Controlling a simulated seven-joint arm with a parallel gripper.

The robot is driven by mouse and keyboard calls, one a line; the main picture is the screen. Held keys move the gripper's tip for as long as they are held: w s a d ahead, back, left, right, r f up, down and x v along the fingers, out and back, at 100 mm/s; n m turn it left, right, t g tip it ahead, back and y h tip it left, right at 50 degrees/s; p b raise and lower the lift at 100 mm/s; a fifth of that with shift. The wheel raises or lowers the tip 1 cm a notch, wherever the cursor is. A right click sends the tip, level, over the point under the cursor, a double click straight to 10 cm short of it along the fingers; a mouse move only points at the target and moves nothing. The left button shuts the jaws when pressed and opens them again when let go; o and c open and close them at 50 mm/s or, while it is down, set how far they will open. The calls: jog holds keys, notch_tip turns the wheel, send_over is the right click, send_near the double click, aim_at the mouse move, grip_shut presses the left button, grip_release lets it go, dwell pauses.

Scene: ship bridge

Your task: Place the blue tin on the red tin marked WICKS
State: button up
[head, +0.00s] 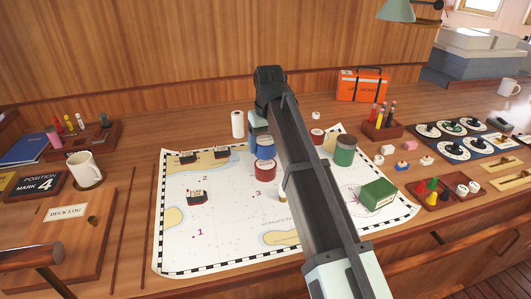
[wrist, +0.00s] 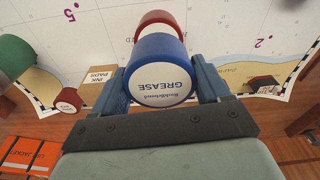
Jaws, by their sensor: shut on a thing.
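My gripper (wrist: 161,80) is shut on the blue tin (wrist: 161,72), with one finger on each side. The tin's white top reads GREASE in the wrist view. In the head view the blue tin (head: 266,149) appears directly above a red tin (head: 264,167) on the chart, and my arm hides part of the gripper. In the wrist view that red tin (wrist: 157,20) shows beyond the blue tin, partly covered by it. I cannot tell whether the two tins touch. No WICKS marking is readable. A second, smaller red tin (head: 317,136) stands to the right.
The chart (head: 225,245) lies under the tins, with small ship models (head: 196,197) at left. A green tin (head: 345,150) and a green box (head: 378,194) stand at right. A white cylinder (head: 238,124) stands behind. The chart's front left is clear.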

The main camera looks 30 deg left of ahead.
aim_at(266, 152)
jog(key=shift+f, duration=1.85)
jog(key=shift+f, duration=0.15)
jog(key=o, duration=1.1)
jog(key=r, duration=0.8)
jog(key=s+d+r, duration=0.1)
jog(key=r, duration=0.3)
jog(key=shift+r, duration=0.1)
